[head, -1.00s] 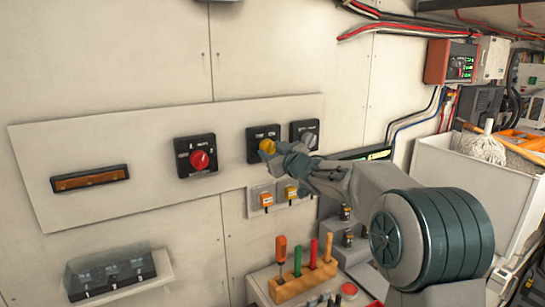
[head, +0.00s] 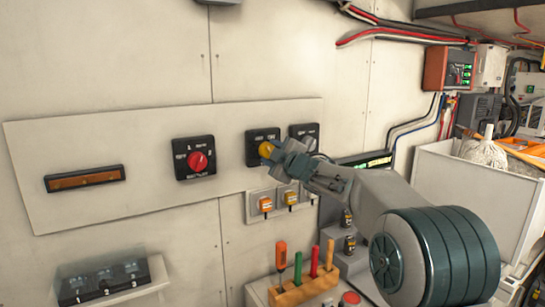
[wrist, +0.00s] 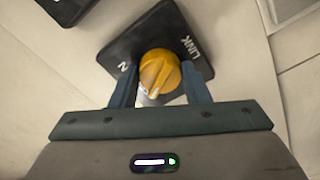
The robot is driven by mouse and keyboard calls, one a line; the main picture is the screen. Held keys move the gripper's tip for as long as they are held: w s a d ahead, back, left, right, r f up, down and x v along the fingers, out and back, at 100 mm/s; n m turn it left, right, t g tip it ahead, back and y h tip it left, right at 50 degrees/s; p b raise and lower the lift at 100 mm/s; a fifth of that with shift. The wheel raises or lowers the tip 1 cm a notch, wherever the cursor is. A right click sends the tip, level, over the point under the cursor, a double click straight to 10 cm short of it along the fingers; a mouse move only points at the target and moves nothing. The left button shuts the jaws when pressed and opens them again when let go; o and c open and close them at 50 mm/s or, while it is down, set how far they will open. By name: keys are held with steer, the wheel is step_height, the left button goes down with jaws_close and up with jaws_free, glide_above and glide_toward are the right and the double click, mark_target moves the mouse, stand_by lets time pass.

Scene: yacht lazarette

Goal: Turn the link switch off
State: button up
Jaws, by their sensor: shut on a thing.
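The link switch is a yellow rotary knob (wrist: 160,74) on a black square plate (wrist: 183,22) with the word LINK on it. In the head view the yellow knob (head: 266,149) sits on the wall panel between a red knob and a grey one. My gripper (wrist: 160,88) has one finger on each side of the yellow knob and is shut on it. In the head view my gripper (head: 279,151) reaches the knob from the right and hides part of it. The knob's ridge looks tilted in the wrist view.
A red knob switch (head: 197,161) is to the left and a grey knob switch (head: 308,139) close on the right. A rack of colored-handled tools (head: 304,288) stands lower down. A white bin (head: 459,185) is at right.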

stand_by(0.3)
steer(key=o, duration=1)
steer(key=b+v, duration=0.3)
steer(key=v, duration=1.1)
steer(key=shift+w+d, duration=0.1)
